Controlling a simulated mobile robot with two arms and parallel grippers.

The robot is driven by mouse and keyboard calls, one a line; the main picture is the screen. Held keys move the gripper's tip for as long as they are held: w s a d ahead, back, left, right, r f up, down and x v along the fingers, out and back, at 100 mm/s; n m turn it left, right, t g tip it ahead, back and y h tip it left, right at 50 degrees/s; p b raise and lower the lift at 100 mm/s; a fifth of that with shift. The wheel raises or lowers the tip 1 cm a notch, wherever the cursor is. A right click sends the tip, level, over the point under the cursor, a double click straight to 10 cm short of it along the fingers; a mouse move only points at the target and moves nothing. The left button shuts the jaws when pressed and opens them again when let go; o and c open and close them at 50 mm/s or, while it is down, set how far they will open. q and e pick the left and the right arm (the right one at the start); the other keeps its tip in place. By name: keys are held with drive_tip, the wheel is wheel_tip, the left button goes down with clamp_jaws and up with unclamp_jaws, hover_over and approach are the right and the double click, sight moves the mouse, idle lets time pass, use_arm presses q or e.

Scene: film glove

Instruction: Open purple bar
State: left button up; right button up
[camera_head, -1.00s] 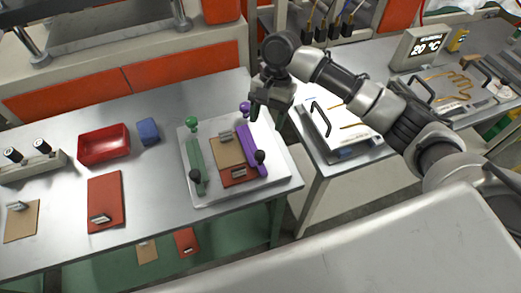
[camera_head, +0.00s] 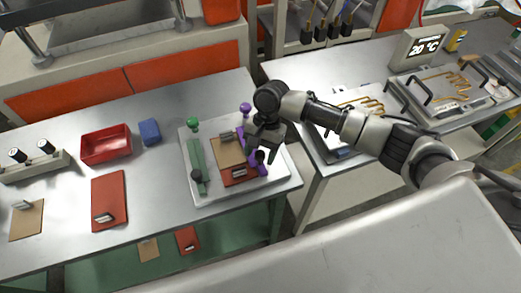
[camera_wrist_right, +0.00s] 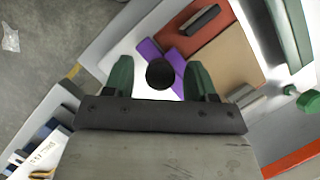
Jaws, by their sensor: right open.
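The purple bar (camera_head: 254,167) lies on the right side of the white plate (camera_head: 215,197), partly hidden by my right gripper (camera_head: 262,155). Its purple ball knob (camera_head: 245,107) is at the far end and its black ball knob (camera_head: 259,157) near the close end. In the right wrist view the purple bar (camera_wrist_right: 148,48) shows in pieces beyond the black knob (camera_wrist_right: 160,73). My right gripper (camera_wrist_right: 160,76) is open, its green fingers on either side of the black knob; I cannot tell if they touch it. My left gripper is not in view.
A green bar (camera_head: 195,155) with a green knob (camera_head: 192,124) lies on the plate's left side. Between the bars are a brown card and a red card (camera_head: 240,174). A red tray (camera_head: 105,145) and blue block (camera_head: 149,131) stand to the left.

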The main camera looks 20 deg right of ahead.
clamp_jaws()
drive_tip(key=d+p, duration=0.1)
drive_tip(key=d, duration=0.1)
drive_tip(key=d+p, duration=0.1)
drive_tip(key=d, duration=0.1)
drive_tip(key=shift+w+d+r, duration=0.1)
drive_tip(key=shift+d+r, duration=0.1)
drive_tip(key=shift+d+f, duration=0.15)
drive_tip(key=shift+d, duration=0.15)
unclamp_jaws()
